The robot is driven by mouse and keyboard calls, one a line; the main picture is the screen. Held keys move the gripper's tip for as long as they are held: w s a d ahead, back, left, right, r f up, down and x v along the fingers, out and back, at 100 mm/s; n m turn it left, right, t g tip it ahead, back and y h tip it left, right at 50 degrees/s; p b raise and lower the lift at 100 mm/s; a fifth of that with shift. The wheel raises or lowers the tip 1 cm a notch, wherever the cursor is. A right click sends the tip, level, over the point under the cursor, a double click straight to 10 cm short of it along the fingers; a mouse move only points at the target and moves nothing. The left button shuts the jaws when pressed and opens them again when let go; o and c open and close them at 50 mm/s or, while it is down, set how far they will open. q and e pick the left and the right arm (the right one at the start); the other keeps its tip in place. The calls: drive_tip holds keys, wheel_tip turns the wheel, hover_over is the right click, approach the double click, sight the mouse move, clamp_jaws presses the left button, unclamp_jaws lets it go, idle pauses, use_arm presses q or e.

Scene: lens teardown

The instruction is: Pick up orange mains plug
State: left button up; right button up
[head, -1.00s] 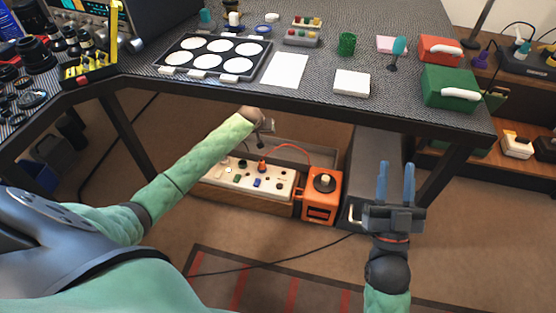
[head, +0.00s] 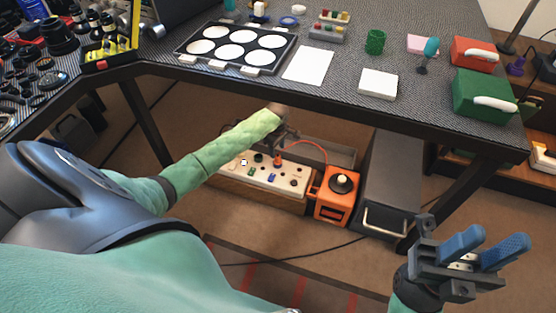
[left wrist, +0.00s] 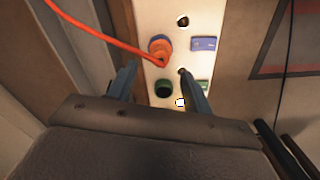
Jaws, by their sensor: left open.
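The orange mains plug (head: 277,160) stands in a white power strip (head: 243,168) under the workbench. In the left wrist view the plug (left wrist: 160,48), with its orange cord, sits on the strip beyond the fingertips, roughly in line with the gap between them. My left gripper (left wrist: 157,72) is open and empty, its fingers pointing at the strip. In the head view my left gripper (head: 285,136) is small and dark just above the plug; contact cannot be told there. My right gripper (head: 491,248) is open and empty at the lower right.
Green, blue and dark items (left wrist: 163,88) sit on the strip close to the plug. The bench edge (head: 330,108) runs above my left arm.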

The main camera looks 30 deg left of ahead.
sight(277, 156)
use_arm(q)
wheel_tip(277, 156, down, 6)
drive_tip(key=shift+d+r+b, duration=0.1)
drive_tip(key=shift+b, duration=1.05)
clamp_jaws()
